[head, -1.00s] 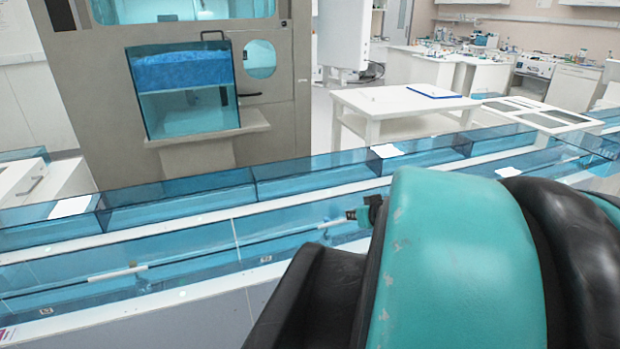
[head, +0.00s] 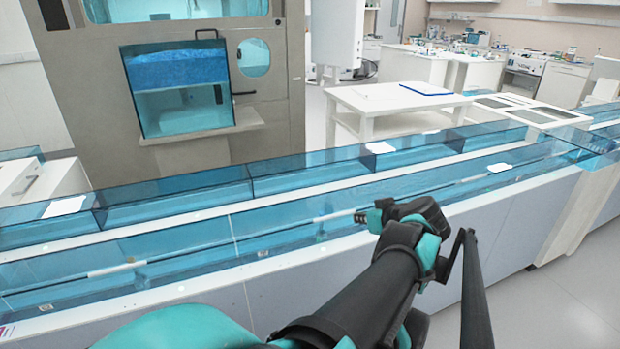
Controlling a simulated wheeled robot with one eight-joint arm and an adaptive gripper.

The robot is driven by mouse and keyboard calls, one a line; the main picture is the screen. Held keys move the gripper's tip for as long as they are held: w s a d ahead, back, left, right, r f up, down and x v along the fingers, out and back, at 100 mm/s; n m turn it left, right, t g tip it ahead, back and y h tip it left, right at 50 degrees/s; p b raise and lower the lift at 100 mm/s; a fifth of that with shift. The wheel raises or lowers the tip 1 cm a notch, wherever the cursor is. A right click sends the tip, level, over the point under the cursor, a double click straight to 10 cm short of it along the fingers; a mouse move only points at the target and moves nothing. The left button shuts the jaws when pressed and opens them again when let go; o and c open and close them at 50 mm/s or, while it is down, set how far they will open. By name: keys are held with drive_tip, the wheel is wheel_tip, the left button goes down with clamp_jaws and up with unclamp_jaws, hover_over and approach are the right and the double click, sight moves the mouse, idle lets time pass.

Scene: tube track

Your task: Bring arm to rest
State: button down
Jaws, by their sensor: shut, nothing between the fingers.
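My arm reaches from the bottom of the head view toward the track. My gripper (head: 361,217) is small at the arm's tip and points left, over the near wall of the tube track. It is shut and holds nothing. The tube track (head: 200,287) is a long trough with clear blue walls and a pale rim. A thin rod with white sections (head: 110,270) runs along inside it. Another white section (head: 334,217) shows just left of the gripper tip; I cannot tell how far apart they are.
A grey cabinet (head: 185,160) with a blue window stands behind the track. White benches (head: 415,62) stand farther back. Open floor (head: 560,300) shows at the lower right.

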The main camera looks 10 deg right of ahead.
drive_tip(key=s+a+f+m+g+h, duration=0.2)
drive_tip(key=a+f+g, duration=0.4)
drive_tip(key=f, duration=0.6)
drive_tip(key=shift+s+a+g, duration=0.25)
drive_tip(key=shift+s+g, duration=0.1)
drive_tip(key=shift+g, duration=0.05)
idle(0.9)
